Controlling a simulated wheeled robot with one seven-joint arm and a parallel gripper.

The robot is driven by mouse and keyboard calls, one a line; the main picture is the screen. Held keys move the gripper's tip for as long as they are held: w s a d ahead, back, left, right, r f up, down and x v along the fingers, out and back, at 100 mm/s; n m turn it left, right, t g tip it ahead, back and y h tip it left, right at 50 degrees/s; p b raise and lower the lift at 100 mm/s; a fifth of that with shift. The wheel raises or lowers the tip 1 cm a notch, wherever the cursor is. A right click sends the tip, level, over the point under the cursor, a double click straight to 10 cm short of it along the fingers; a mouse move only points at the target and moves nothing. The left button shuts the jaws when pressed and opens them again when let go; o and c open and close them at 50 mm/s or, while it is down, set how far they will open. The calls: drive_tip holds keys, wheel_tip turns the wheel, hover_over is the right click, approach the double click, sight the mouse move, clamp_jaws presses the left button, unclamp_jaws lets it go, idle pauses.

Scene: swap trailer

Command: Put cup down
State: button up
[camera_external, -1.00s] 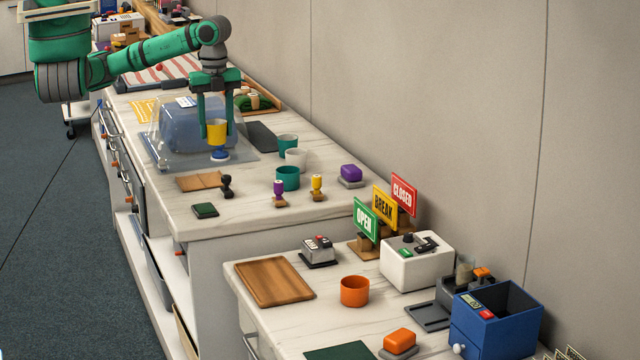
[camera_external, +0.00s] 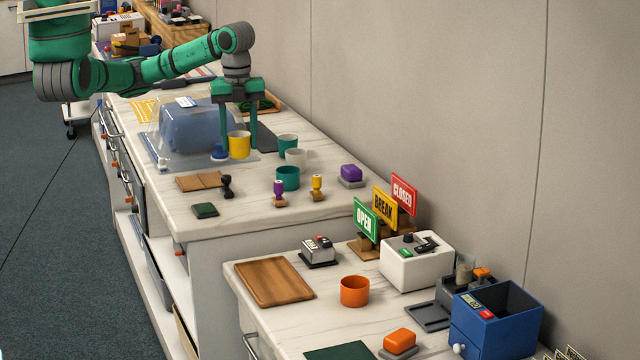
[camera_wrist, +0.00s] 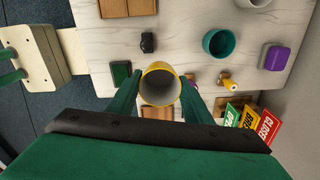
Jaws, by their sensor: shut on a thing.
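A yellow cup (camera_external: 239,144) is between the two fingers of my gripper (camera_external: 236,146), which is shut on it.
Teal cups (camera_external: 287,178) and a white cup (camera_external: 297,158) stand close to the right of my gripper. A clear cover (camera_external: 170,150) over a blue object is at its left. Stamps (camera_external: 278,192) and a purple block (camera_external: 351,172) stand nearer.

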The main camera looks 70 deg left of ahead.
drive_tip(key=d+f+m, duration=0.3)
drive_tip(key=d+m, duration=0.1)
drive_tip(key=d, duration=2)
drive_tip(key=s+d+f+m, duration=0.15)
drive_tip(key=s+d, duration=0.35)
drive_tip(key=d, duration=0.6)
drive_tip(key=s+d+f+m, duration=0.1)
drive_tip(key=s+d+f, duration=0.1)
drive_tip(key=s+d, duration=0.6)
approach(320, 340)
drive_tip(key=shift+s+a+f, duration=0.2)
drive_tip(key=shift+a+f, duration=0.1)
drive_tip(key=shift+w+d+f, duration=0.3)
drive_tip(key=shift+d+f, duration=0.05)
drive_tip(key=shift+f, duration=1.8)
